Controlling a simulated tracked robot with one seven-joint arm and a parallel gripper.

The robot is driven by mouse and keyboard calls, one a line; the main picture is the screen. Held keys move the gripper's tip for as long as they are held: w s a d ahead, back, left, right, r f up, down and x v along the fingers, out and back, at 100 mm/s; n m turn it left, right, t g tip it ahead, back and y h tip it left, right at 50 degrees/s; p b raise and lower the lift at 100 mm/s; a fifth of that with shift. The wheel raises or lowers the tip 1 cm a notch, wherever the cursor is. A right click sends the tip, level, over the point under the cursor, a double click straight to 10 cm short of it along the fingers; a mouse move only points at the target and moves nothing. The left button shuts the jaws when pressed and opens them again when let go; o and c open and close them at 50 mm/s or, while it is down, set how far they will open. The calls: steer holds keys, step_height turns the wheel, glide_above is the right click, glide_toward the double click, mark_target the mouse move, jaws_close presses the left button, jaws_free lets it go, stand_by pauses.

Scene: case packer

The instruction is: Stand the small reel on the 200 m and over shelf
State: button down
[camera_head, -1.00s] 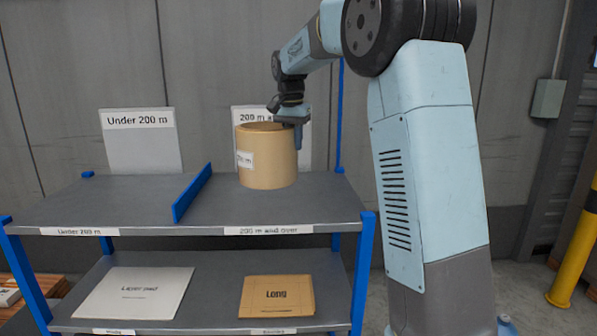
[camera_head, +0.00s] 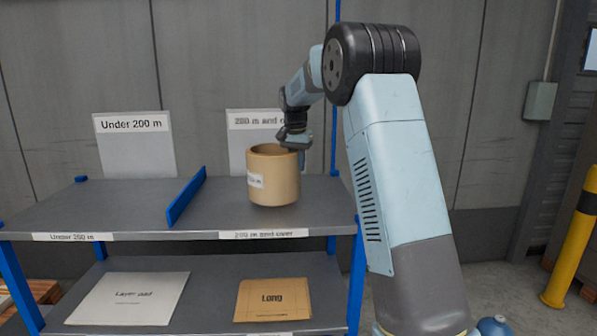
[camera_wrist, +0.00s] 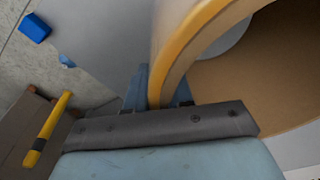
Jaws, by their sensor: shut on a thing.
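The small reel (camera_head: 272,180) is a tan, hollow cylinder with a white label on its side, upright over the right part of the upper shelf (camera_head: 215,215). That part carries the "200 m and over" label (camera_head: 264,234) on its front edge. My gripper (camera_head: 300,155) is shut on the reel's right wall near its top rim. In the wrist view the gripper (camera_wrist: 155,95) pinches the reel's curved wall (camera_wrist: 190,50), and the hollow inside shows. I cannot tell whether the reel's base touches the shelf. The label's writing is too small to read in full.
A blue divider (camera_head: 186,196) separates the "Under 200 m" side, which is empty, with its sign (camera_head: 135,146) behind. A second sign (camera_head: 255,133) stands behind the reel. A layer pad (camera_head: 130,298) and a "Long" carton (camera_head: 272,299) lie on the lower shelf. A yellow post (camera_head: 570,245) stands at the right.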

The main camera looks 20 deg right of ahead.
step_height(320, 180, down, 3)
steer(key=shift+r, duration=0.2)
steer(key=c, duration=1)
jaws_free()
steer(key=shift+s, duration=0.1)
